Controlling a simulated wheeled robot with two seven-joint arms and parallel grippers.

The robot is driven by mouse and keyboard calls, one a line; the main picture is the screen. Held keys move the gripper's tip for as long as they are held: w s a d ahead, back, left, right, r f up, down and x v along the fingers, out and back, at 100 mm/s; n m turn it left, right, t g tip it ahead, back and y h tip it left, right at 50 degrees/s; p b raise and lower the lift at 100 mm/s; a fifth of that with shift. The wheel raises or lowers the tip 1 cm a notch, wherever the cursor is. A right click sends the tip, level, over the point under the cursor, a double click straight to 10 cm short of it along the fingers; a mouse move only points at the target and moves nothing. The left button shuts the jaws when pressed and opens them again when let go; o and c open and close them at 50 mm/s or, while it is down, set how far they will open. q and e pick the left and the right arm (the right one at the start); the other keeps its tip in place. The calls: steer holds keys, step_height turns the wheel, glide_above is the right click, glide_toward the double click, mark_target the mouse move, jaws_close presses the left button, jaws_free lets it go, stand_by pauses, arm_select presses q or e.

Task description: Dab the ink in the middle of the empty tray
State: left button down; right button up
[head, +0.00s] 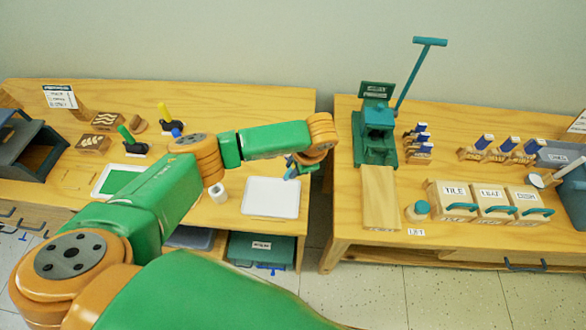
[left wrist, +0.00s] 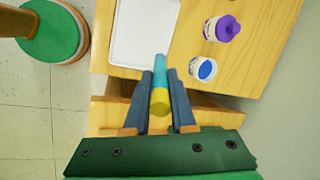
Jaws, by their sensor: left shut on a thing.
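My left gripper (head: 294,170) is at the upper right edge of the empty white tray (head: 271,198) in the head view. In the left wrist view my left gripper (left wrist: 161,78) is shut on a tube-like tool (left wrist: 160,97), blue-cyan with a yellow end. The tool's far end points toward the lower right corner of the white tray (left wrist: 144,36) there. The tray's surface looks clean. I cannot tell whether the tool touches anything. A tray with a green surface (head: 120,182) lies farther left in the head view. My right gripper is out of view.
A small white cup (head: 218,192) stands just left of the white tray. In the left wrist view, a purple-topped jar (left wrist: 228,28) and a blue-topped jar (left wrist: 204,69) stand beside the tray. A gap separates this table from the right table, which holds a green press (head: 377,130).

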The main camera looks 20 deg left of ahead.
arm_select(q)
steer(key=shift+w, duration=0.15)
steer(key=shift+s, duration=0.2)
steer(key=s, duration=0.2)
steer(key=s+a, duration=0.1)
steer(key=shift+f+t+h, duration=0.3)
steer(key=shift+f+t, duration=0.1)
